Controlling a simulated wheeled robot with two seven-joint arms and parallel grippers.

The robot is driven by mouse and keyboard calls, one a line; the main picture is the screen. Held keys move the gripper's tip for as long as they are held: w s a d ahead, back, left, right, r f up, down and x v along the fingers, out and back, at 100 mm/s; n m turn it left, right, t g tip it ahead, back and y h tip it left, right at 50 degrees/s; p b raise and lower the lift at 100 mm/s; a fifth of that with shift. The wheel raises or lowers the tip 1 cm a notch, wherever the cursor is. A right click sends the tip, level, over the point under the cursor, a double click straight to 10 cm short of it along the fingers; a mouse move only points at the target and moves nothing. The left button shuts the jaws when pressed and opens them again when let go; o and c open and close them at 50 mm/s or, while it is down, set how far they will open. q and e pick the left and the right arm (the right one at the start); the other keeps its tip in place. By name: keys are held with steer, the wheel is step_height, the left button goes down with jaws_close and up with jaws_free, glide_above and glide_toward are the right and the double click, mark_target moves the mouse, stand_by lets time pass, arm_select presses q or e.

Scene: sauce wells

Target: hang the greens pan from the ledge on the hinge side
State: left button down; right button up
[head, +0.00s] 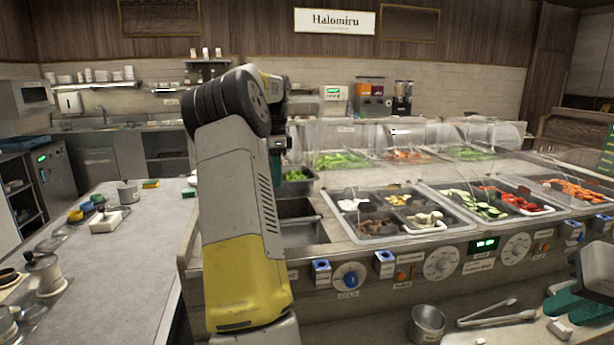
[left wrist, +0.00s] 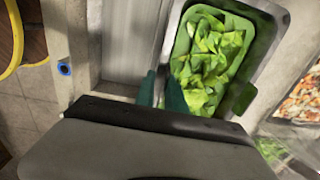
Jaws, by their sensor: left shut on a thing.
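The greens pan (head: 304,187) holds leafy greens and is just right of my left forearm in the head view. In the left wrist view the pan (left wrist: 250,52) shows a green inner wall. My left gripper (head: 276,165) is partly hidden behind its own arm. Its teal fingers (left wrist: 163,92) are shut at the pan's near left edge; the exact grip is partly hidden by the wrist. Below the pan in the head view is an open, empty well (head: 298,212). Teal fingers, apparently my right gripper (head: 572,304), show at the lower right, with their opening unclear.
Filled topping pans (head: 385,212) line the counter to the right, with clear guards (head: 395,134) behind. Knobs (head: 350,277) and blue-topped fittings run along the front. Tongs (head: 497,315) and a metal cup (head: 427,323) lie below. A grey worktop (head: 135,250) is at left.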

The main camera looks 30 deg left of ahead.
arm_select(q)
steer(key=shift+f, duration=5.25)
steer(key=shift+f, duration=0.15)
steer(key=shift+s+f, duration=0.15)
steer(key=shift+f, duration=0.4)
steer(key=c, duration=1.3)
jaws_free()
step_height(320, 180, up, 9)
steer(key=shift+f, duration=0.15)
